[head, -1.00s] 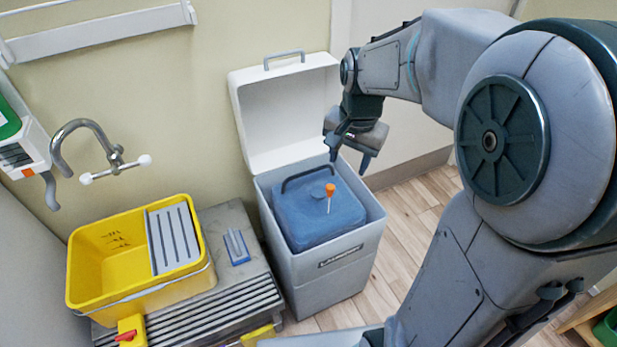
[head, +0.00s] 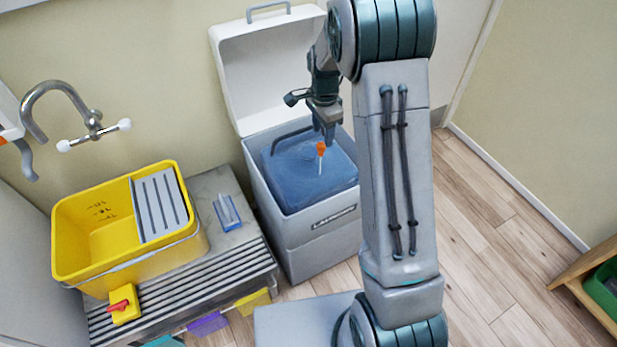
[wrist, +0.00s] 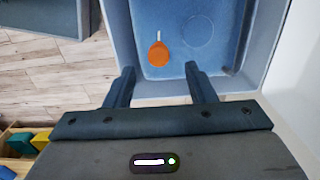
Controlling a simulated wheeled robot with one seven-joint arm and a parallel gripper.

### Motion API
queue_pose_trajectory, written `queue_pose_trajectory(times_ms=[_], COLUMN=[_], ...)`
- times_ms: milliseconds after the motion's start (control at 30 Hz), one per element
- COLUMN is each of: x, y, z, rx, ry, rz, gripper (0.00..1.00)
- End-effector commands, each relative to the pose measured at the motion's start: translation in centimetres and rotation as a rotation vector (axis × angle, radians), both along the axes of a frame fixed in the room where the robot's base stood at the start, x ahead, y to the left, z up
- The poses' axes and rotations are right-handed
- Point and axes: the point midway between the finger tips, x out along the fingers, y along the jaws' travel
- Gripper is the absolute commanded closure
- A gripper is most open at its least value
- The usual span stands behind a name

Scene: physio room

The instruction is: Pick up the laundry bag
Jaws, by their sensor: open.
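The laundry bag (head: 300,170) is a blue, full bag with a dark handle loop and an orange toggle on its top. It sits inside the grey laundry bin (head: 325,235), whose white lid (head: 270,75) stands open against the wall. My gripper (head: 328,138) is open and empty above the bag, near the orange toggle. In the wrist view, my open fingers (wrist: 160,70) are spread with the bag (wrist: 205,60) below them, and the orange toggle lies between and just beyond the tips. My arm hides the bin's right side in the head view.
A yellow bucket (head: 70,245) and a small blue-based brush (head: 228,213) stand on the slatted grey bench (head: 180,300) left of the bin. A tap (head: 92,122) is on the wall. Wooden floor (head: 490,240) is clear at right, with a wooden shelf (head: 572,280) beyond.

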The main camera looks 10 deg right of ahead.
Motion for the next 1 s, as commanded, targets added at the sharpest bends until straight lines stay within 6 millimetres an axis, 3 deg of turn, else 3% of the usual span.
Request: queue_pose_trajectory(times_ms=[600,867,900,1000], x=[-0.3,-0.2,-0.2,-0.2], y=[0.3,0.3,0.3,0.3], z=[-7.1,-7.5,-7.5,-7.5], rx=[0.001,0.000,0.000,0.000], ry=[0.001,0.000,0.000,0.000], rz=[0.001,0.002,0.002,0.002], gripper=[0.50,0.50,0.53,0.81])
